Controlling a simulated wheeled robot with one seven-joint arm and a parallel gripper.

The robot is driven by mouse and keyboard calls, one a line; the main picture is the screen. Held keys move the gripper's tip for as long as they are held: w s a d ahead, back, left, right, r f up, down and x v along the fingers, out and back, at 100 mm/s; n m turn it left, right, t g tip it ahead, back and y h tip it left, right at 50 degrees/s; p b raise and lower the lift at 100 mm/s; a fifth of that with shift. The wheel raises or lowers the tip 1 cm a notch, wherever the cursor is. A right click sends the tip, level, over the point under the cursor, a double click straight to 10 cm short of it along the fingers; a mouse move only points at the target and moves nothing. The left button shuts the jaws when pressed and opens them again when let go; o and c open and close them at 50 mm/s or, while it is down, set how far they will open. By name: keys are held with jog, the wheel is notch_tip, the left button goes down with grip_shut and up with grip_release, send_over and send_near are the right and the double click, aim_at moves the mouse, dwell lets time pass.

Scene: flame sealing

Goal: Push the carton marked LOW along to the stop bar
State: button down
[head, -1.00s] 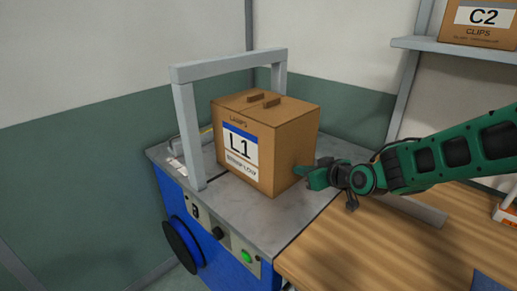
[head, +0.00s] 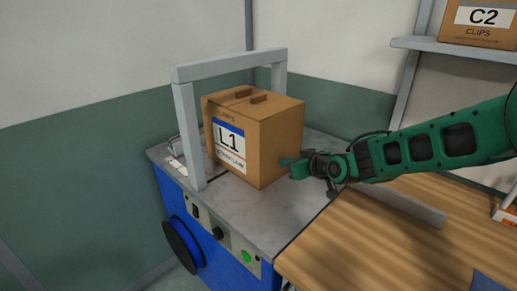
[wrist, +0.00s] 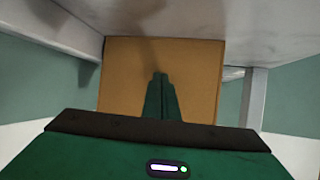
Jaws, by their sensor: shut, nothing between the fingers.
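The brown carton (head: 255,140) stands upright on the grey top of the blue machine, at the grey arch. Its label reads L1, with small print that seems to end in LOW. My green gripper (head: 287,167) is shut and empty at the carton's right face, low down, and seems to touch it. In the wrist view, the carton's plain face (wrist: 200,65) fills the middle, and the shut fingertips (wrist: 160,76) point at it. A low grey piece (head: 168,150) at the machine's far left edge may be the stop bar; I cannot tell.
The grey arch (head: 189,130) spans the machine top (head: 270,215). A wooden table (head: 390,245) adjoins on the right, with a grey bar (head: 420,209) lying on it. Another carton marked C2 (head: 480,22) sits on a wall shelf. The machine top's front right is clear.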

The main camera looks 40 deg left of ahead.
aim_at(278, 156)
jog(key=shift+w+a, duration=0.25)
jog(key=shift+a, duration=1.05)
jog(key=shift+w+a, duration=0.2)
jog(key=shift+a, duration=1.05)
jog(key=shift+s+d, duration=0.25)
jog(key=shift+d, duration=1.3)
jog(key=shift+s+d, duration=0.2)
jog(key=shift+d, duration=1.3)
